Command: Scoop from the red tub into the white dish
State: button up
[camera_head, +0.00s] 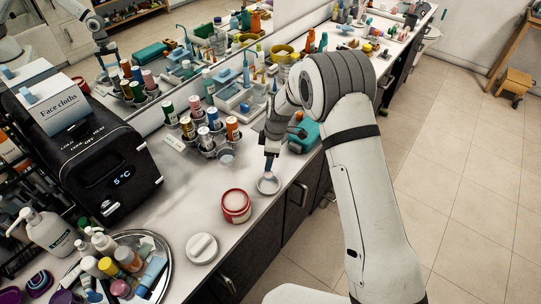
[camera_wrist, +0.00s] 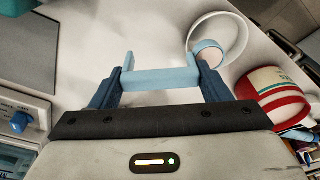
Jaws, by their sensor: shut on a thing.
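The red tub (camera_head: 236,206) stands open on the counter, with pale content inside; it also shows at the right of the wrist view (camera_wrist: 275,95). The white dish (camera_head: 268,183) is beyond it, near the counter's front edge. It also shows in the wrist view (camera_wrist: 243,32). My gripper (camera_head: 270,160) is low at the dish, its dark blue fingers shut on a light blue scoop (camera_wrist: 160,79). The scoop's round end (camera_wrist: 207,53) overlaps the dish in the wrist view and looks pale beige inside. Whether it touches the dish is unclear.
A white lid (camera_head: 201,249) lies nearer me than the tub. A round tray (camera_head: 165,282) of bottles and a black cooler (camera_head: 90,155) are at left. Cup holders with bottles (camera_head: 208,138) and a teal item (camera_head: 303,137) stand behind the dish. The counter left of the tub is clear.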

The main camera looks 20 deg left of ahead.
aim_at(269, 174)
jog(key=shift+d, duration=0.1)
dwell(0.3)
jog(key=t+b, duration=0.1)
jog(key=b, duration=0.2)
jog(key=shift+s+f, duration=0.1)
jog(key=shift+s, duration=0.2)
jog(key=t+b, duration=0.1)
jog(key=b, duration=0.1)
jog(key=s+r+t+b, duration=0.1)
jog(key=t+b, duration=0.1)
jog(key=b, duration=0.1)
jog(key=s+r+t+y+b, duration=0.1)
jog(key=b, duration=0.2)
jog(key=shift+s+d, duration=0.1)
jog(key=shift+d, duration=0.2)
jog(key=t+b, duration=0.1)
jog(key=b, duration=0.3)
jog(key=t+b, duration=0.1)
jog(key=b, duration=0.3)
jog(key=shift+s+r+n+y, duration=0.3)
jog(key=shift+s+r, duration=0.05)
jog(key=shift+r, duration=0.05)
jog(key=shift+b, duration=0.7)
jog(key=t+b, duration=0.1)
jog(key=b, duration=0.4)
jog(key=shift+s+d+r, duration=0.1)
jog(key=shift+s+r, duration=0.2)
jog(key=shift+b, duration=0.85)
